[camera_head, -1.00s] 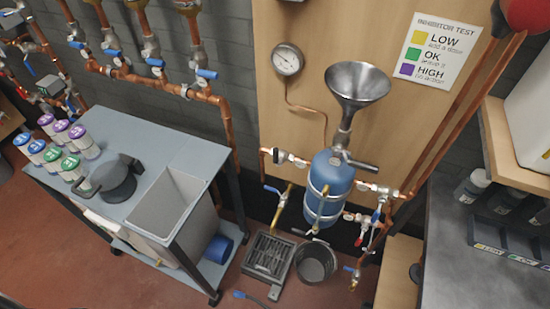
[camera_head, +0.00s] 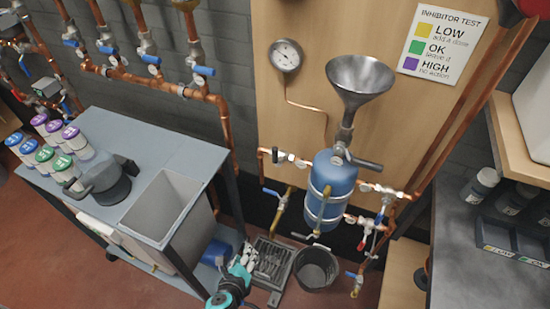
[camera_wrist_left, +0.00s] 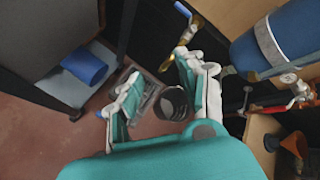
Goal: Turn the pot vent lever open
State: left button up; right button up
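The blue pot (camera_head: 333,182) is strapped to the wall board under a metal funnel (camera_head: 359,82). A dark grey lever (camera_head: 365,163) sticks out right at the funnel's neck. A valve with a small handle (camera_head: 284,157) sits on the copper pipe left of the pot. A blue-handled lever (camera_head: 272,192) is on the brass pipe below it. I cannot tell which is the vent lever. My left gripper (camera_head: 240,268) is open and empty, low and left of the pot. In the left wrist view its fingers (camera_wrist_left: 155,84) are spread apart, with the pot (camera_wrist_left: 285,40) to their right. My right gripper is not visible.
A black bucket (camera_head: 316,268) and a floor grate (camera_head: 271,262) lie below the pot. A grey bench with a sink (camera_head: 160,207), bottles and a dark lidded vessel (camera_head: 104,184) stands left. A dark worktop (camera_head: 480,245) is at right.

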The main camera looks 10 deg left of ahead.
pick_arm(q)
jog(key=w+d+r+m+t, duration=0.1)
jog(key=d+r+m+t, duration=0.15)
jog(key=r, duration=0.45)
jog(key=w+d+r+m+t, duration=0.2)
jog(key=r+m, duration=0.2)
jog(key=r, duration=0.4)
jog(key=m+t+h+b, duration=0.1)
jog(key=m+t, duration=0.2)
send_near(274, 156)
jog(key=w+p, duration=0.1)
jog(key=w, duration=0.6)
jog(key=w+p, duration=0.1)
jog(key=w, duration=0.3)
jog(key=shift+d+r+p, duration=0.1)
jog(key=shift+d+p, duration=0.2)
grip_shut()
jog(key=shift+f, duration=0.2)
